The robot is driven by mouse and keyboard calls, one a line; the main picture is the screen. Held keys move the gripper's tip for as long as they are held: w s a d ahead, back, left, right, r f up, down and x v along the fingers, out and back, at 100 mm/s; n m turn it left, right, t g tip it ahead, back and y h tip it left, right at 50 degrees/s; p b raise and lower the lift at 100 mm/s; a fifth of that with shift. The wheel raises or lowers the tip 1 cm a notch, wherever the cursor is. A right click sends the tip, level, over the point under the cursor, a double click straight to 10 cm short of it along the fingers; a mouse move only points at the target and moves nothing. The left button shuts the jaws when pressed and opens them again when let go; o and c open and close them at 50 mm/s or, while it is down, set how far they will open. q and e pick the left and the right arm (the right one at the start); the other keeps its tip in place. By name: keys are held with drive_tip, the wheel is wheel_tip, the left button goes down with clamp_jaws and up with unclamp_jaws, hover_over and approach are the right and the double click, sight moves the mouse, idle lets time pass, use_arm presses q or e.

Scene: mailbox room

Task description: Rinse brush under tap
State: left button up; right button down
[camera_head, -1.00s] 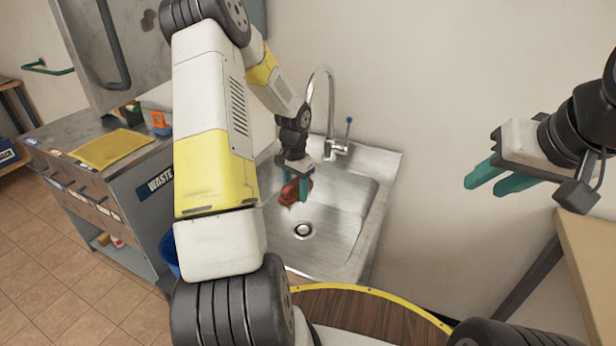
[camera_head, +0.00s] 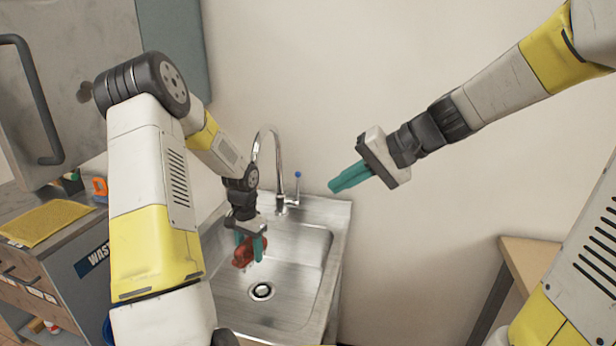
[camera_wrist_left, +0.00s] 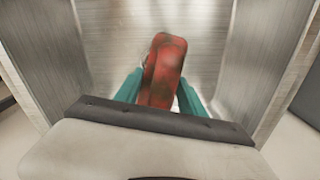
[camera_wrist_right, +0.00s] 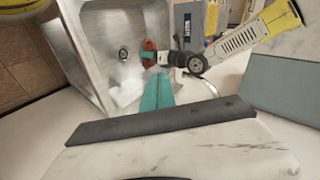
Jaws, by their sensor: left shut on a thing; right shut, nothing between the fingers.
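A red brush (camera_head: 243,252) is held inside the steel sink (camera_head: 318,290), above the basin floor and left of the drain. My left gripper (camera_head: 251,246) is shut on it, fingers pointing down; the brush also shows between the fingers in the left wrist view (camera_wrist_left: 163,72). The tap (camera_head: 277,165) has a curved chrome spout behind the left gripper and a blue-tipped lever (camera_head: 298,180) on its right. No water stream is visible. My right gripper (camera_head: 334,186) is shut and empty, right of the lever and apart from it, pointing left. Bristles cannot be made out.
A wooden table (camera_head: 530,255) is at the right. The wall behind the tap is bare.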

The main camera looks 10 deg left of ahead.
drive_tip(key=w+a+f+m+t+y, duration=0.2)
drive_tip(key=w+a+f+m, duration=0.15)
drive_tip(key=w, duration=0.75)
drive_tip(key=w+a+f+m+t+y, duration=0.25)
drive_tip(key=w+f, duration=0.25)
drive_tip(key=w, duration=0.6)
drive_tip(key=m+t, duration=0.3)
hover_over(297, 192)
drive_tip(key=w+d, duration=0.2)
drive_tip(key=d, duration=0.1)
wheel_tip(297, 192, down, 7)
drive_tip(key=shift+s+f+h, duration=0.1)
drive_tip(key=shift+s+h, duration=0.15)
drive_tip(key=shift+h, duration=0.2)
drive_tip(key=shift+s, duration=0.75)
